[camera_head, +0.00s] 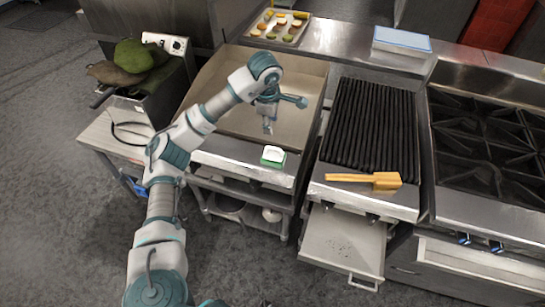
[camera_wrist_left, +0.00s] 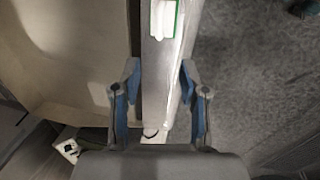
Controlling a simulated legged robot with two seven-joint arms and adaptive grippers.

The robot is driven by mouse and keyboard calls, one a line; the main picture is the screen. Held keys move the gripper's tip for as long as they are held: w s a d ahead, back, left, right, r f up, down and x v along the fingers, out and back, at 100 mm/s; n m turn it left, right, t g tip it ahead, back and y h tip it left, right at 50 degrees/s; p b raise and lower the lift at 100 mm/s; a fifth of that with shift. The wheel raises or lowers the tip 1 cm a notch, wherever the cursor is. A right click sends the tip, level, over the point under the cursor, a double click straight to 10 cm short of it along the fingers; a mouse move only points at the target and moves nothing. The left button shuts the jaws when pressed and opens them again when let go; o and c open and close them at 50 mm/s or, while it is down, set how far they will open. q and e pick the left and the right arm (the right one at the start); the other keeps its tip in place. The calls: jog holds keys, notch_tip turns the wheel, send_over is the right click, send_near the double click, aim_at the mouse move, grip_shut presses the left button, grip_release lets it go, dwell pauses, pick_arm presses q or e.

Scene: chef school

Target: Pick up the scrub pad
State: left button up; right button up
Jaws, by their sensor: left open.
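The scrub pad (camera_head: 273,156) is a small block, white on top with green below. It lies on the front steel ledge of the flat griddle. In the left wrist view the scrub pad (camera_wrist_left: 164,18) shows at the top edge, partly cut off, beyond the fingertips. My left gripper (camera_head: 284,115) is open and empty, above the griddle plate and behind the pad in the head view. Its two fingers also show in the left wrist view (camera_wrist_left: 160,70), spread on either side of the ledge. My right gripper is not in view.
A ribbed grill (camera_head: 370,125) with a wooden brush (camera_head: 385,180) on its front ledge stands right of the griddle. A stove (camera_head: 490,150) is farther right. A food tray (camera_head: 280,27) and a blue-lidded box (camera_head: 402,40) sit behind. A drawer (camera_head: 342,245) stands open below.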

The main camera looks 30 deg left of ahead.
pick_arm(q)
send_near(275, 148)
jog(key=f, duration=0.5)
jog(key=shift+w+a+b, duration=0.3)
jog(key=shift+w+b, duration=0.05)
jog(key=shift+b, duration=0.05)
jog(key=shift+w+a+f, duration=0.15)
jog(key=shift+a+f, duration=0.15)
jog(key=shift+f, duration=0.15)
jog(key=f, duration=0.2)
jog(key=w+f, duration=0.1)
jog(key=f, duration=0.1)
jog(key=shift+w+d+f, duration=0.1)
jog(key=shift+d, duration=0.3)
jog(key=shift+f, duration=0.2)
jog(key=shift+a, duration=0.25)
grip_shut()
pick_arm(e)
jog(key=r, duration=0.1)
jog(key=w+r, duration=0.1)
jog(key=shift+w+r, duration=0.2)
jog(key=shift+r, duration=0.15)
